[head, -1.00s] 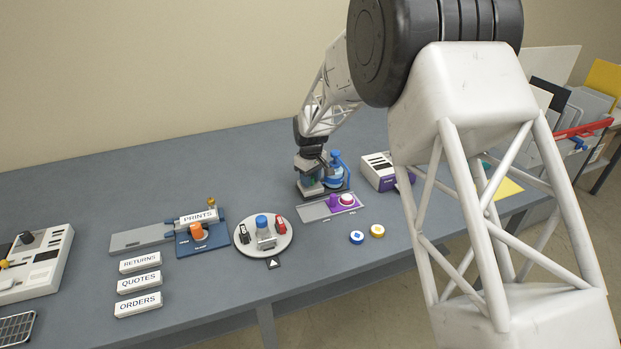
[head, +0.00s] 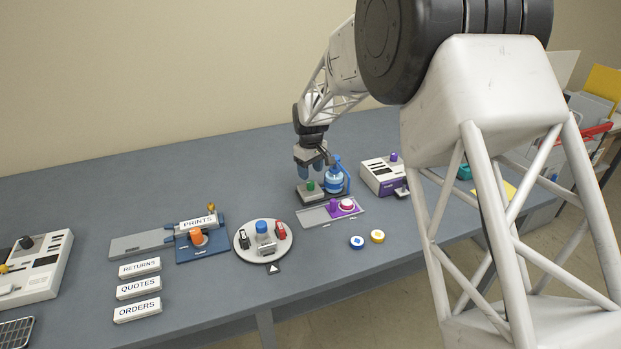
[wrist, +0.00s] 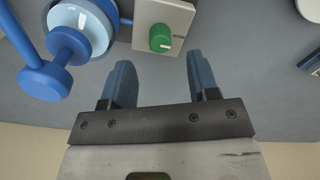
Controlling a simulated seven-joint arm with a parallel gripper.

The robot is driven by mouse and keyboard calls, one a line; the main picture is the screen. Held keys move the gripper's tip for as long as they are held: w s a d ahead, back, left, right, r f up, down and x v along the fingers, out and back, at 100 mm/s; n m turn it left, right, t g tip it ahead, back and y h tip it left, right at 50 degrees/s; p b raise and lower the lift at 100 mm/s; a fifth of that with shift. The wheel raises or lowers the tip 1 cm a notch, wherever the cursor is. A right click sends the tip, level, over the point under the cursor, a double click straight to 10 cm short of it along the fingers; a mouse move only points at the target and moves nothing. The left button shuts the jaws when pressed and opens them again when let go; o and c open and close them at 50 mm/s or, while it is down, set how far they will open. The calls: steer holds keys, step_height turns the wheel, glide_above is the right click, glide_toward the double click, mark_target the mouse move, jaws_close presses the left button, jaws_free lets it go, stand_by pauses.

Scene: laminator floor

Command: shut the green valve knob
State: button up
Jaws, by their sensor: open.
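The green valve knob (wrist: 161,38) sits on a light grey block (wrist: 181,14) in the wrist view, with a pale mark on its face. In the head view the knob (head: 310,186) shows just below my gripper (head: 311,172). In the wrist view my gripper (wrist: 160,80) is open and empty, its two blue fingers apart. The knob lies ahead of the fingertips, roughly centred between them, not held. Blue valve-like hardware (wrist: 75,35) with a round blue handle stands to the left of the knob in the wrist view.
A blue bottle-like fixture (head: 335,180) stands close right of the knob. In front lies a grey and purple plate (head: 318,217). A purple and white machine (head: 383,176) is to the right. The turntable (head: 246,244) is front left. The table behind is clear.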

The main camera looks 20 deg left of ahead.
steer(key=shift+r, duration=1.15)
steer(key=shift+d+r, duration=0.1)
steer(key=shift+d, duration=0.05)
steer(key=s+d+r+m, duration=0.2)
steer(key=s+d+r, duration=0.3)
steer(key=d, duration=0.6)
steer(key=s+d+r+m+t, duration=0.15)
steer(key=s+d+r, duration=0.25)
steer(key=d+r, duration=0.5)
steer(key=s+d+r+m, duration=0.3)
steer(key=s+d+r, duration=0.1)
steer(key=d, duration=0.9)
steer(key=s+d+r+m, duration=0.2)
steer(key=s+d+m, duration=0.2)
steer(key=s+d, duration=1)
steer(key=s+d+f+m, duration=0.1)
steer(key=s+d+f, duration=0.1)
steer(key=s, duration=0.6)
steer(key=s+d+f+m+t, duration=0.1)
steer(key=s+d+f+m, duration=0.1)
steer(key=s+d, duration=0.3)
steer(key=s, duration=0.4)
steer(key=shift+d, duration=0.15)
